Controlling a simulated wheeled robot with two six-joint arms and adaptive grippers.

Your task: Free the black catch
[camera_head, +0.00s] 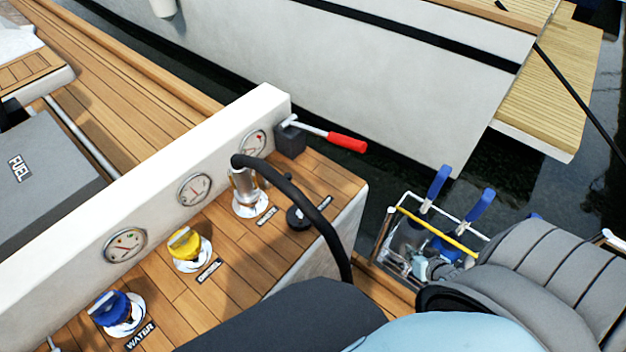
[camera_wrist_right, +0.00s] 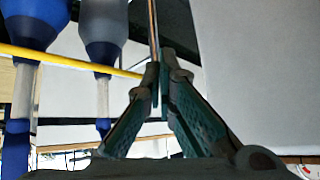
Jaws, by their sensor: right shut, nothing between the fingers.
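A curved black hose (camera_head: 318,215) ends at a silver fitting (camera_head: 243,183) on a white flange in the deck. A small dark part shows beside the fitting, and a round black knob (camera_head: 299,218) sits on the planks to its right. I cannot tell which dark part is the black catch. My right gripper (camera_head: 390,262) is low beside the deck's edge, right of the hose and apart from the fitting. In the right wrist view its fingers (camera_wrist_right: 162,88) are shut and empty, tips together. My left gripper is not in view.
A yellow bar (camera_head: 437,231) and blue-handled items (camera_head: 436,186) stand close by my right gripper. Yellow (camera_head: 187,246) and blue (camera_head: 114,309) caps line the deck beside a white gauge panel (camera_head: 160,210).

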